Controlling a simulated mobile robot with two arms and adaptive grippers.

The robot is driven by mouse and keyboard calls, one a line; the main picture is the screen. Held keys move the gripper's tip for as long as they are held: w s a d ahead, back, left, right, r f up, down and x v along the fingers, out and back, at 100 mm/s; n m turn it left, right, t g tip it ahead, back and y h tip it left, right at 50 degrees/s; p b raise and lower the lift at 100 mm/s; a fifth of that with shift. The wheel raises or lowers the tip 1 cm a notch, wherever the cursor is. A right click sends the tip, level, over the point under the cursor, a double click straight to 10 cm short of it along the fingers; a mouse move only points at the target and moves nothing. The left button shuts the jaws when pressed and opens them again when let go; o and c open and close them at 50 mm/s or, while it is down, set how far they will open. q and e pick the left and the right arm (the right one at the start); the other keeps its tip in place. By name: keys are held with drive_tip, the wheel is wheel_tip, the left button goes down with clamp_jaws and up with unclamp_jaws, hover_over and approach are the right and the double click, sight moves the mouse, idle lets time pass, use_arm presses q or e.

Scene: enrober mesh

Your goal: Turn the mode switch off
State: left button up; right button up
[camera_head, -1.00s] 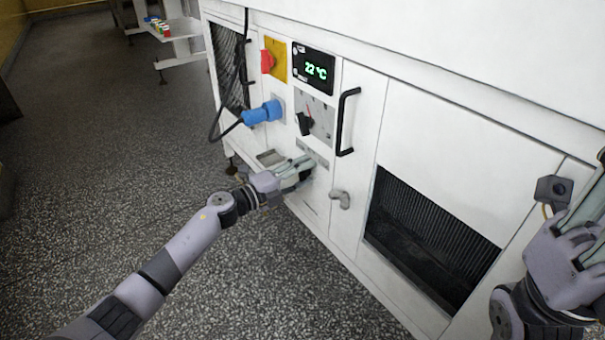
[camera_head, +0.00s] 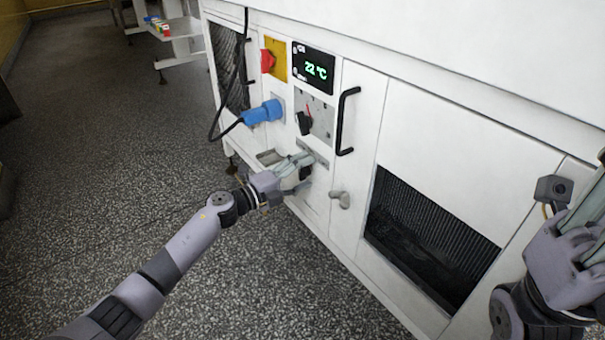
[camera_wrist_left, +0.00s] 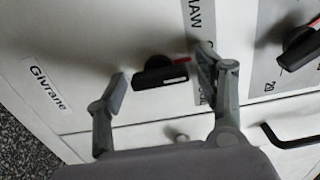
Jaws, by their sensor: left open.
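A black rotary switch (camera_wrist_left: 158,74) with a white bar sits on the white panel in the left wrist view, a red mark at its right end. In the head view it shows as a small dark shape (camera_head: 306,172), partly hidden. My left gripper (camera_head: 302,174) is open at the panel, one finger on each side of this switch; in the left wrist view (camera_wrist_left: 162,82) gaps show between fingers and switch. A second black knob (camera_head: 304,123) sits higher, on a grey dial plate. No mode label is readable. My right gripper (camera_head: 588,222) is at the right edge, its fingertips cut off.
Near the switches are a blue plug (camera_head: 262,113) with a black cable, a red knob (camera_head: 267,61) on yellow, a 22 °C display (camera_head: 314,68) and a black handle (camera_head: 347,122). A grey latch (camera_head: 341,199) is just right of my left gripper.

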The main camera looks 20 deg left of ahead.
use_arm(q)
drive_tip(key=v, duration=1.2)
drive_tip(key=shift+a, duration=0.1)
